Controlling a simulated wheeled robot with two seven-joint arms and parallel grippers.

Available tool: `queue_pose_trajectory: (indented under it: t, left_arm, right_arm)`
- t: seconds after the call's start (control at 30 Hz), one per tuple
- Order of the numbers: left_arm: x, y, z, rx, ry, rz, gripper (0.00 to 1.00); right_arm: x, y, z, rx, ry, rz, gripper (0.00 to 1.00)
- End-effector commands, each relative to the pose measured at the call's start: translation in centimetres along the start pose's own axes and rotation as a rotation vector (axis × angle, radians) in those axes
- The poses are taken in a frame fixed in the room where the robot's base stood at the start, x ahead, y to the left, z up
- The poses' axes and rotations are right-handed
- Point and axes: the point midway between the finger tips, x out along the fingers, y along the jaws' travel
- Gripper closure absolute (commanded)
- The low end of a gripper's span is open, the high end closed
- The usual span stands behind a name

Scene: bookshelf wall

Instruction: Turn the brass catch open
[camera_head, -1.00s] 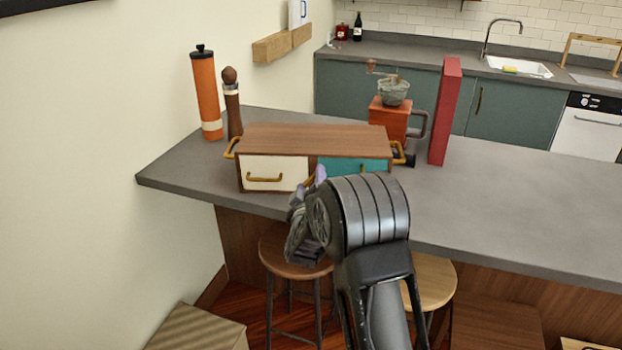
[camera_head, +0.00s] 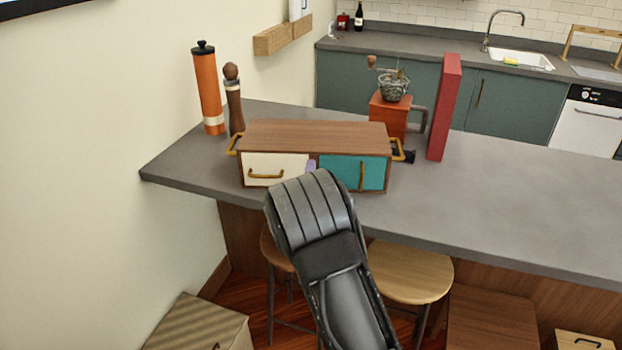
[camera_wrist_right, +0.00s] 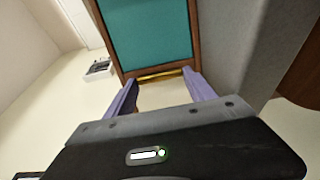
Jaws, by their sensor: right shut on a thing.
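A wooden cabinet (camera_head: 310,135) stands on the grey counter, with a cream drawer front (camera_head: 272,165) on its left and a teal door (camera_head: 340,173) on its right. The teal panel also shows in the right wrist view (camera_wrist_right: 150,32). The brass catch (camera_wrist_right: 160,75) lies across the brown frame at the panel's edge. My right gripper (camera_wrist_right: 161,84) is shut on it, one purple finger at each end. In the head view only a bit of purple finger (camera_head: 311,165) shows between the two fronts; my arm hides the rest. My left gripper is out of view.
A red-orange coffee grinder (camera_head: 390,112) and an upright red book (camera_head: 445,108) stand behind and right of the cabinet. An orange cylinder (camera_head: 208,90) and a brown mill (camera_head: 234,100) stand at the back left. The counter's right side (camera_head: 510,200) is clear.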

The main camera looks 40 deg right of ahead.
Motion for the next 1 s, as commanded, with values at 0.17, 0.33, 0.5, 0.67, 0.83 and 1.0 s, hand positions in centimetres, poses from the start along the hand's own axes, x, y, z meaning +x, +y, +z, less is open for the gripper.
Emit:
queue_pose_trajectory:
  t: [0.17,0.33,0.5,0.67,0.83,1.0]
  left_arm:
    - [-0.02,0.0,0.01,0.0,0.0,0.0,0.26]
    - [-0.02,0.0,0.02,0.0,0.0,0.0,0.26]
    - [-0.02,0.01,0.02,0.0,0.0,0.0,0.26]
    - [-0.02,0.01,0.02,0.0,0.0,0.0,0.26]
    - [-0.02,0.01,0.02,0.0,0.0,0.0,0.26]
    - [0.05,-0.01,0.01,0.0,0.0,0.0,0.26]
  right_arm:
    - [-0.01,-0.04,-0.06,-0.012,0.001,-0.001,0.77]
    - [-0.01,-0.06,-0.04,-0.012,0.002,-0.001,0.77]
    - [-0.01,-0.06,-0.03,-0.011,0.002,-0.001,0.28]
    - [-0.01,-0.05,-0.02,-0.01,0.001,-0.001,0.15]
    - [0.0,-0.04,0.0,-0.009,0.001,-0.001,0.15]
    - [-0.29,-0.06,0.0,-0.009,0.0,-0.001,0.15]
